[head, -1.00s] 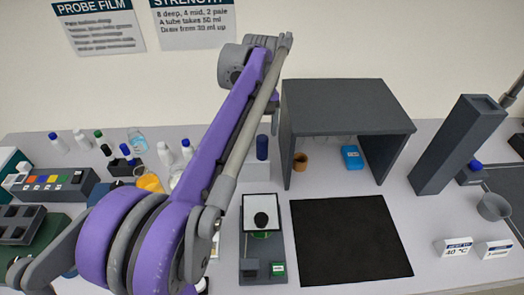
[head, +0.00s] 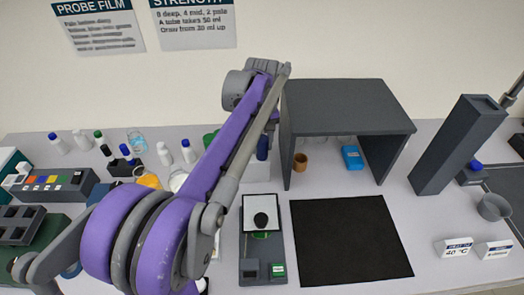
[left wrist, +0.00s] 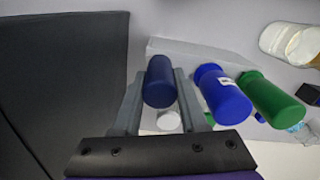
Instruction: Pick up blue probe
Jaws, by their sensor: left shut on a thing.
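The blue probe (left wrist: 160,82) is a dark blue cylinder. In the left wrist view it stands between the two fingers of my left gripper (left wrist: 158,95), which is shut on it. In the head view the probe (head: 262,147) shows partly beside my purple arm, just left of the grey shelf's side wall. My left gripper's fingers are hidden behind the arm in the head view. My right gripper is in neither view.
A brighter blue cylinder (left wrist: 226,98) and a green cylinder (left wrist: 268,97) stand close to the right of the gripper. The grey shelf (head: 345,110) is close on the other side. A black mat (head: 350,240) lies bare in front.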

